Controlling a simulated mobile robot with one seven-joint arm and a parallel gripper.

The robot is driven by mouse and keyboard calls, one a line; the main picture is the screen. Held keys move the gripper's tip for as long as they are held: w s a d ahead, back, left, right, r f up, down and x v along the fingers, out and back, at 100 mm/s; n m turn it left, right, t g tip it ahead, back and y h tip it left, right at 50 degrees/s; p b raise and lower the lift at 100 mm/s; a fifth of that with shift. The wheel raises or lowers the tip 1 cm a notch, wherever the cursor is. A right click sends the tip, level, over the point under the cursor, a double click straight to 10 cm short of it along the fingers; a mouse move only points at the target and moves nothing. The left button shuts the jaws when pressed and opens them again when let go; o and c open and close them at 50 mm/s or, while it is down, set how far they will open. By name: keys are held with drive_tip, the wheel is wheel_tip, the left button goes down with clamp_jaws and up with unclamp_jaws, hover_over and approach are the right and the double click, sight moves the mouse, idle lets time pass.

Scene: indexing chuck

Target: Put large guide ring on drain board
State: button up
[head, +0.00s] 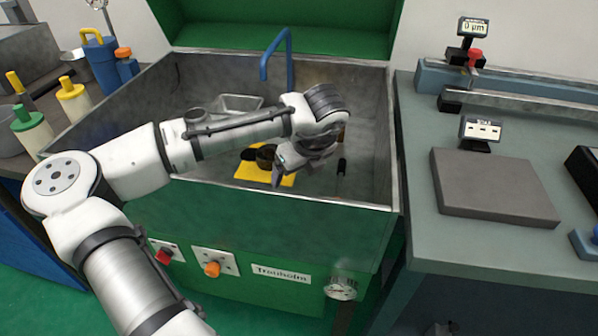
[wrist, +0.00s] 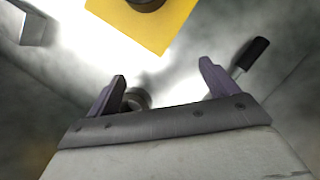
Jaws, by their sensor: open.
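My gripper (head: 292,166) is inside the metal wash basin, low over its floor and at the right edge of a yellow board (head: 251,174). In the wrist view the gripper (wrist: 162,70) is open, its two fingers well apart with nothing held. The yellow board, likely the drain board, also shows in the wrist view (wrist: 165,35). A dark round part (head: 265,155) is on it, cut off at the top of the wrist view (wrist: 146,3). A small grey ring-shaped part (wrist: 137,98) lies beyond the left finger, off the board. I cannot tell which part is the large guide ring.
A black-handled tool (wrist: 250,54) lies beside the right finger. A metal tray (head: 240,103) and a round grey container (head: 196,115) are at the basin's back left. A blue spout (head: 290,58) rises behind. The basin's front wall (head: 300,198) stands close to my gripper.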

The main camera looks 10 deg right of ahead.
drive_tip(key=shift+s+d, duration=0.15)
drive_tip(key=shift+s, duration=0.2)
